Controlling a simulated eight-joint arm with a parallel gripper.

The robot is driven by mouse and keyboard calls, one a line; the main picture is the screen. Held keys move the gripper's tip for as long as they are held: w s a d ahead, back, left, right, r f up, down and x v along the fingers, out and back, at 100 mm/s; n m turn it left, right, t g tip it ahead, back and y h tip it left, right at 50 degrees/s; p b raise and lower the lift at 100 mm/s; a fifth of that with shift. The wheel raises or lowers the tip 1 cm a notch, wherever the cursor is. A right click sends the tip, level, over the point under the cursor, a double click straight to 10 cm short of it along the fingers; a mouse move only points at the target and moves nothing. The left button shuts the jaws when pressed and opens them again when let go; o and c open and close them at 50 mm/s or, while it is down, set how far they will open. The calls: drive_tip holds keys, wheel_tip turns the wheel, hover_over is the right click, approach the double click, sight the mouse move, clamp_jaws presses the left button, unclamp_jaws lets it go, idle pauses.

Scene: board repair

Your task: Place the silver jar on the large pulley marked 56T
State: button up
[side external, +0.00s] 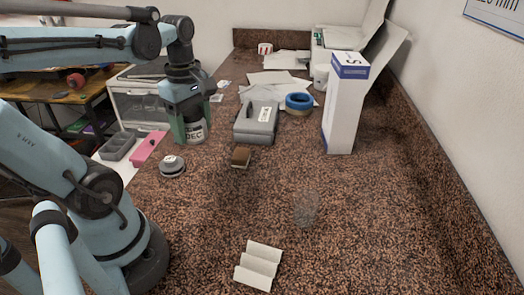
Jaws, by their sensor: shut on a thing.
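My gripper (187,128) points down at the left of the counter, with its greenish fingers around a silver jar (194,133). The jar has a pale label with dark letters that read like "DEC", and the fingers hide part of it. It looks upright; I cannot tell whether its base touches the counter. A grey round stepped piece (172,166), likely the large pulley, lies on the counter just nearer and slightly left of the jar. Its marking is too small to read. The jar is apart from it.
A pink piece (148,149) and grey tray (118,146) lie left. A brown block (240,157), grey case (256,122), blue tape roll (299,102) and tall white box (341,115) stand right. A faint mesh-like thing (305,209) and folded white piece (258,266) are nearer.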

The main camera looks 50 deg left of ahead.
hover_over(169, 158)
wheel_tip(169, 158, down, 7)
drive_tip(key=shift+d+f, duration=0.1)
drive_tip(key=shift+f, duration=1.9)
drive_tip(key=o, duration=1.2)
drive_tip(key=shift+f, duration=0.15)
drive_tip(key=shift+c, duration=0.2)
wheel_tip(169, 158, up, 12)
drive_tip(key=w+d+f+m+t, duration=0.1)
drive_tip(key=w+d+m+t, duration=0.2)
drive_tip(key=d+m, duration=0.7)
drive_tip(key=w+d+f+m+t, duration=0.1)
drive_tip(key=w+d+m+t, duration=0.3)
drive_tip(key=w+d+m, duration=0.4)
drive_tip(key=d+m, duration=0.3)
drive_tip(key=d, duration=0.1)
